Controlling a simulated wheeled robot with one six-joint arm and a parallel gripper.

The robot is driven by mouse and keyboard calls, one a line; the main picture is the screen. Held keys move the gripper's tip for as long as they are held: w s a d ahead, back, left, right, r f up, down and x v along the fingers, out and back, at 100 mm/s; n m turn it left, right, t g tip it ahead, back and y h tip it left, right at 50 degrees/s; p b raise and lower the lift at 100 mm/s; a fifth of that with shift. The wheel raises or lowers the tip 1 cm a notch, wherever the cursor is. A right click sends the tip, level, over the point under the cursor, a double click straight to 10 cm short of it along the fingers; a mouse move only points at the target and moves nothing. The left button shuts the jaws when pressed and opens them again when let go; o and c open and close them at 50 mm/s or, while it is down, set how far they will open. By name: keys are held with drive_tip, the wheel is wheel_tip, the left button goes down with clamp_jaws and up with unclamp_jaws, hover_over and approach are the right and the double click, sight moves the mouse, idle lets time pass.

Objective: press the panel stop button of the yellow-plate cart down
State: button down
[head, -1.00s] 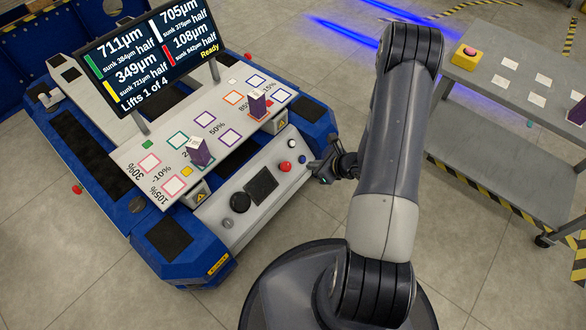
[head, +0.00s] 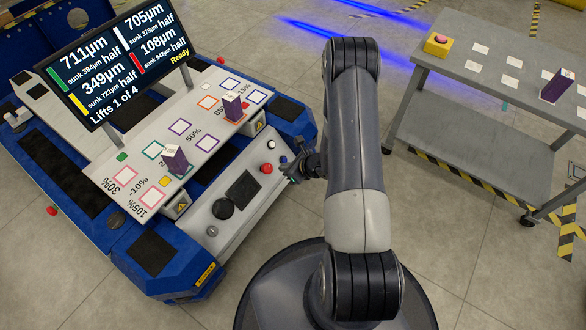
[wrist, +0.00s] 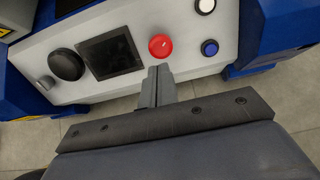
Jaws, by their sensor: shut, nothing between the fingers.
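The blue cart (head: 150,262) stands at left with a grey front panel (head: 222,232). A small yellow square (head: 165,181) lies on its top board. The red round stop button (head: 267,169) sits on the panel, right of a dark screen. It also shows in the wrist view (wrist: 160,46), standing out from the panel. My gripper (head: 288,166) is just right of the button in the head view. In the wrist view my shut, empty fingers (wrist: 157,72) point at the button, their tips just below it. I cannot tell whether they touch it.
A black knob (wrist: 66,65), a white button (wrist: 205,6) and a blue button (wrist: 209,47) share the panel. Two purple blocks (head: 174,159) stand on the board below a display (head: 122,60). A grey table (head: 465,95) with a yellow-based button (head: 437,45) stands at right.

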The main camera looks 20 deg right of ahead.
sight(269, 168)
drive_tip(key=b+x, duration=0.2)
drive_tip(key=x, duration=0.5)
drive_tip(key=shift+f, duration=0.1)
drive_tip(key=shift+w+a, duration=0.1)
drive_tip(key=shift+w+a+f+b, duration=0.25)
drive_tip(key=shift+f+b, duration=0.25)
drive_tip(key=shift+b, duration=0.2)
drive_tip(key=shift+w+a+f+b, duration=0.1)
drive_tip(key=shift+w+b, duration=0.15)
drive_tip(key=shift+b, duration=0.25)
drive_tip(key=shift+f, duration=0.1)
